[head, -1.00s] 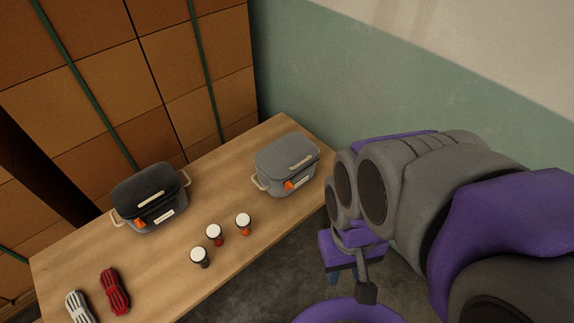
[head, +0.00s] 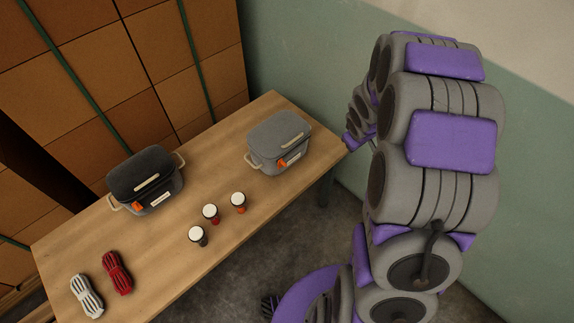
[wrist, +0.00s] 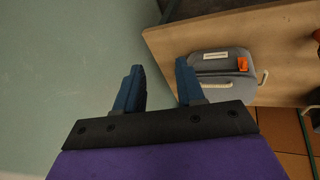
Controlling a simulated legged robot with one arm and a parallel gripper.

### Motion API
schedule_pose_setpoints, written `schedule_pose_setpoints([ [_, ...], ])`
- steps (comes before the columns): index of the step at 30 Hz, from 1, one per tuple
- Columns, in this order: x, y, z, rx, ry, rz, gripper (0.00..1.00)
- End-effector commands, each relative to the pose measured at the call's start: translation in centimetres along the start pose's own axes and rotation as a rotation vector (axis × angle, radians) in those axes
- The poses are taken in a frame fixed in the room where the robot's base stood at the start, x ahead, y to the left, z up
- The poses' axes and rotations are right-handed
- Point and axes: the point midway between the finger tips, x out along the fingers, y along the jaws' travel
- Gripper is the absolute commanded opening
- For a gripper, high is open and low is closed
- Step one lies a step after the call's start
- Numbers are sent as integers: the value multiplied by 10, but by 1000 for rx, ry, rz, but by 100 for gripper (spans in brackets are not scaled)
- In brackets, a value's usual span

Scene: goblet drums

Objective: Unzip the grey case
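The grey case (head: 279,143) stands on the right end of the wooden table, its lid down. It has a pale handle strip on top, an orange tab (head: 282,164) and a white label on its front, and beige side handles. In the wrist view the grey case (wrist: 222,70) and its orange tab (wrist: 242,64) show to the right of my gripper. My gripper (wrist: 160,87) is open, its two blue fingers apart with nothing between them, and clear of the case. In the head view my arm hides most of the gripper.
A darker case (head: 146,180) with a black lid stands at the left on the table (head: 222,245). Several small items lie in front: three small drums (head: 210,214), a red bundle (head: 117,272) and a white bundle (head: 86,296). A green wall (head: 310,60) is close behind.

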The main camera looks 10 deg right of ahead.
Motion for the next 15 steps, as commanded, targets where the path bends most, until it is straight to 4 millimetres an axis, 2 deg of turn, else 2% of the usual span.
schedule_pose_setpoints([
  [1, 18, 4, 0, -17, 19, -8, 38],
  [6, 70, 11, -8, -86, 129, -35, 38],
  [15, 150, -6, -9, -167, 354, -119, 38],
])
